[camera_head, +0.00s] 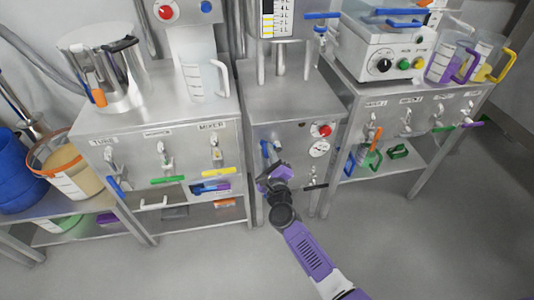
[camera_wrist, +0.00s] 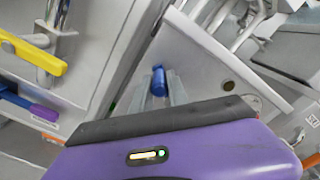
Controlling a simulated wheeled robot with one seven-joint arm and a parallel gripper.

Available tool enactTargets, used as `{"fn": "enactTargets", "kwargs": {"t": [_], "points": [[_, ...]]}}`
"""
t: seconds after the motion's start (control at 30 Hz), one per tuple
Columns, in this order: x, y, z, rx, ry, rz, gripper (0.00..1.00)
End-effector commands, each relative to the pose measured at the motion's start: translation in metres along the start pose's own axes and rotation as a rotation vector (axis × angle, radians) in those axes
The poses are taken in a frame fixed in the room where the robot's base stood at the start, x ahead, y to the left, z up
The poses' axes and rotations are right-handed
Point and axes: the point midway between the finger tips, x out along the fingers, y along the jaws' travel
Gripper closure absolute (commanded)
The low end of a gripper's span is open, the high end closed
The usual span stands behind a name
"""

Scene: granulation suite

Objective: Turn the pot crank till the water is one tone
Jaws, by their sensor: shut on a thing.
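A blue crank handle (camera_head: 265,148) shows on the front of the middle steel cabinet (camera_head: 290,100), below a vessel with a yellow level gauge (camera_head: 267,22). My gripper (camera_head: 268,162) is at that cabinet front, against the handle. In the wrist view the blue handle (camera_wrist: 158,80) sits between the two grey fingers of my gripper (camera_wrist: 160,92), which are shut on it. The rest of the crank is hidden by my gripper. I cannot see the water surface, so its tone cannot be told.
A red knob (camera_head: 325,130) and a round dial (camera_head: 319,149) are close to the right of my gripper. The left cabinet (camera_head: 140,135) carries valves with coloured handles. A steel pot (camera_head: 100,70) and a jug (camera_head: 205,80) stand on it. The floor in front is clear.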

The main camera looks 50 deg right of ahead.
Motion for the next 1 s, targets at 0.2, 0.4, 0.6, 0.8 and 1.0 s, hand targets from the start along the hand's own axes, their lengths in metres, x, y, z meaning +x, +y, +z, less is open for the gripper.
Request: {"fn": "enactTargets", "kwargs": {"t": [0.2,0.4,0.6,0.8,1.0], "points": [[-0.001,0.002,-0.001,-0.023,-0.001,0.002,1.0],[-0.001,0.006,-0.003,-0.108,0.0,0.003,1.0],[-0.001,0.013,-0.008,-0.264,-0.001,0.004,1.0],[-0.001,0.022,-0.015,-0.452,-0.001,0.003,1.0],[-0.001,0.031,-0.022,-0.644,-0.002,0.004,1.0]]}}
